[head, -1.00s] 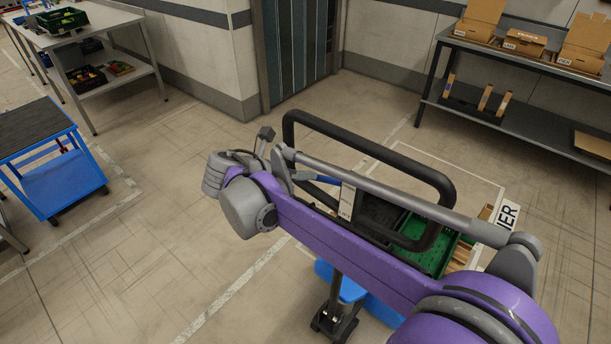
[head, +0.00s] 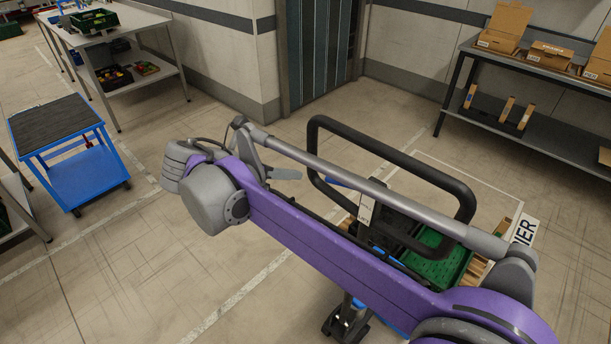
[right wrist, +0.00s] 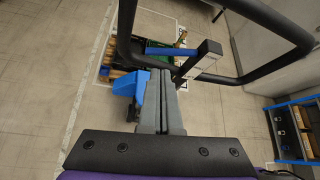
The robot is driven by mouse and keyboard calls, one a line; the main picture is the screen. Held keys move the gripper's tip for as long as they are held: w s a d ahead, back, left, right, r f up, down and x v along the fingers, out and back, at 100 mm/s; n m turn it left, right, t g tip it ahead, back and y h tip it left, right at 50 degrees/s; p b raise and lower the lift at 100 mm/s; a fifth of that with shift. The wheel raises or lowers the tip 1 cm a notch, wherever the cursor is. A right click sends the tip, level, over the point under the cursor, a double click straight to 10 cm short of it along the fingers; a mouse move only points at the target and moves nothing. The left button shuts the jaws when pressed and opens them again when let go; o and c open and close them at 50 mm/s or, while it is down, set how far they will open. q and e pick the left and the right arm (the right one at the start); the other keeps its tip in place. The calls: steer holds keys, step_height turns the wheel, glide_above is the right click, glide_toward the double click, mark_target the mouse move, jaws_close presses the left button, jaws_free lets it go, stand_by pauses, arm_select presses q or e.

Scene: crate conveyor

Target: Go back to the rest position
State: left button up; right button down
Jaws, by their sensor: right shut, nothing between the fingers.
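My right arm crosses the head view from the lower right, its elbow bent at the left. My right gripper (head: 287,174) shows as a small grey tip beyond the purple link, pointing right towards a black loop handle (head: 460,180). In the right wrist view its grey fingers (right wrist: 160,95) lie together, shut and empty. The black handle (right wrist: 125,35) surrounds the space ahead of them; I see no clear contact. My left gripper is in neither view.
A green crate (head: 438,262) lies beyond my arm, partly hidden. A blue trolley (head: 88,178) stands at left. A white table (head: 125,30) is at the back left and a dark shelf table (head: 545,128) with cardboard boxes at the right. Open floor lies between them.

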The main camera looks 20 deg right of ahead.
steer(key=s+a+f+m+t+y, duration=0.1)
steer(key=s+f+m+t+y, duration=0.2)
steer(key=s+f+m+y, duration=0.8)
steer(key=shift+s+a+f+m, duration=0.2)
steer(key=shift+s+f+m, duration=4.2)
steer(key=shift+f+m, duration=1.6)
steer(key=shift+r+m, duration=0.5)
steer(key=shift+r, duration=0.05)
